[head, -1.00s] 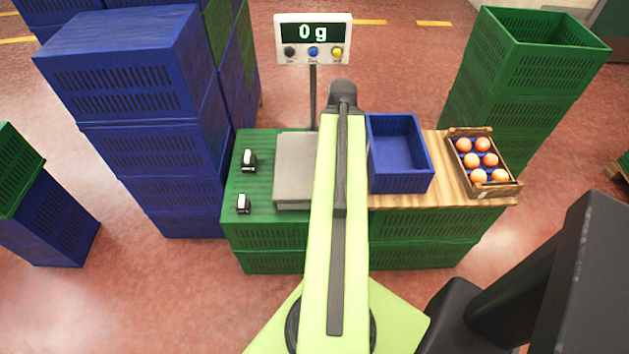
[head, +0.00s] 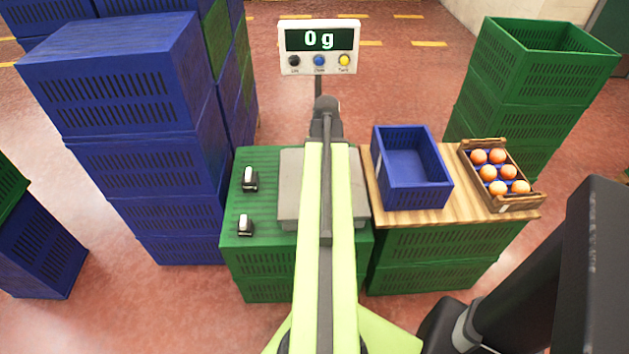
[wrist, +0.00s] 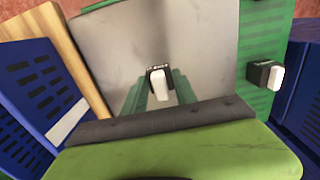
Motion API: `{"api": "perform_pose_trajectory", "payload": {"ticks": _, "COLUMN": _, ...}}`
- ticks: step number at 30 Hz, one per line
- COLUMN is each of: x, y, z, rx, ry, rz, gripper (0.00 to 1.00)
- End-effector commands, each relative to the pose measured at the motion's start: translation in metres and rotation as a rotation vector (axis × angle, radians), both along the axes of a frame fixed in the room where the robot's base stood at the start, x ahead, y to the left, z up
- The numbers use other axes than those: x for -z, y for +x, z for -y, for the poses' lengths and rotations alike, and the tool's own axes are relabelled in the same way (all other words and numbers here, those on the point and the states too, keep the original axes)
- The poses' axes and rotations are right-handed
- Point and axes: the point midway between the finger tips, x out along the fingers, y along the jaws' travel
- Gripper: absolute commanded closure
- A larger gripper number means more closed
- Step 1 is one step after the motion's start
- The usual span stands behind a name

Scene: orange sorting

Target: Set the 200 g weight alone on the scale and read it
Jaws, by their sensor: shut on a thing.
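My gripper (wrist: 158,92) is shut on a small dark weight with a white top (wrist: 160,82), seen in the wrist view. Its label is too small to read, so I cannot tell whether it is the 200 g one. The weight is over the scale's grey plate (wrist: 205,40); the plate also shows in the head view (head: 290,190), partly behind my arm. The scale display (head: 319,40) reads 0 g. In the head view my arm hides the gripper and held weight. Two other weights, a far one (head: 249,179) and a near one (head: 244,225), stand left of the plate.
The scale stands on green crates (head: 265,270). To its right are a blue bin (head: 415,190) and a tray of oranges (head: 520,204) on a wooden board (head: 440,212). Tall blue crates (head: 140,180) stand at left, green crates (head: 530,90) at right.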

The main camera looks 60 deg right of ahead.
Motion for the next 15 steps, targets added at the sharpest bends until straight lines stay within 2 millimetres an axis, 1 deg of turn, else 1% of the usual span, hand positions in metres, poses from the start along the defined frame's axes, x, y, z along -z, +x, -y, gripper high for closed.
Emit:
{"api": "perform_pose_trajectory", "payload": {"ticks": 6, "x": 0.037, "y": 0.001, "z": -0.001, "rx": -0.001, "ry": 0.000, "rz": 0.000, "gripper": 1.00}}
{"api": "perform_pose_trajectory", "payload": {"ticks": 7, "x": 0.041, "y": 0.001, "z": -0.001, "rx": -0.002, "ry": 0.000, "rz": 0.000, "gripper": 1.00}}
{"api": "perform_pose_trajectory", "payload": {"ticks": 9, "x": 0.043, "y": 0.001, "z": -0.002, "rx": -0.003, "ry": 0.000, "rz": 0.000, "gripper": 1.00}}
{"api": "perform_pose_trajectory", "payload": {"ticks": 12, "x": 0.038, "y": 0.003, "z": -0.003, "rx": -0.007, "ry": 0.000, "rz": 0.000, "gripper": 1.00}}
{"api": "perform_pose_trajectory", "payload": {"ticks": 15, "x": 0.038, "y": 0.004, "z": -0.003, "rx": -0.008, "ry": 0.000, "rz": 0.000, "gripper": 1.00}}
